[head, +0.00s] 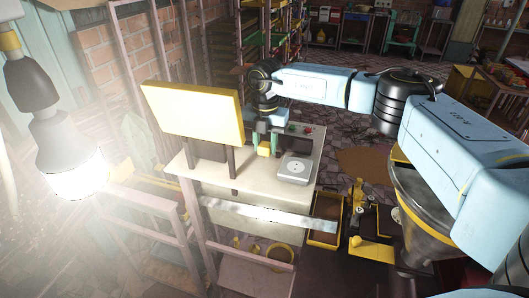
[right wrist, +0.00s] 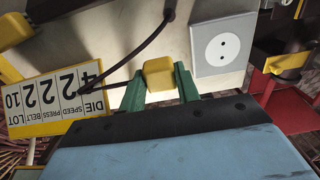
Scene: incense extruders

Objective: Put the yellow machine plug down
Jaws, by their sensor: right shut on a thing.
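The yellow machine plug (right wrist: 160,72) is between the green fingers of my right gripper (right wrist: 158,78), which is shut on it. A dark cable runs from the plug in the right wrist view. In the head view the plug (head: 264,151) is at the cream top of the machine stand (head: 215,172), below my right gripper (head: 267,138). I cannot tell whether it touches the surface. A grey socket plate (head: 295,168) with a round two-hole outlet is just right of the plug, apart from it; it also shows in the right wrist view (right wrist: 222,45). My left gripper is out of view.
A yellow-framed sign board (head: 192,115) stands left of the gripper; its numbers show in the right wrist view (right wrist: 55,103). A metal strip (head: 270,213) and a yellow-rimmed bin (head: 325,233) are in front. A bright bulb (head: 72,160) hangs at left.

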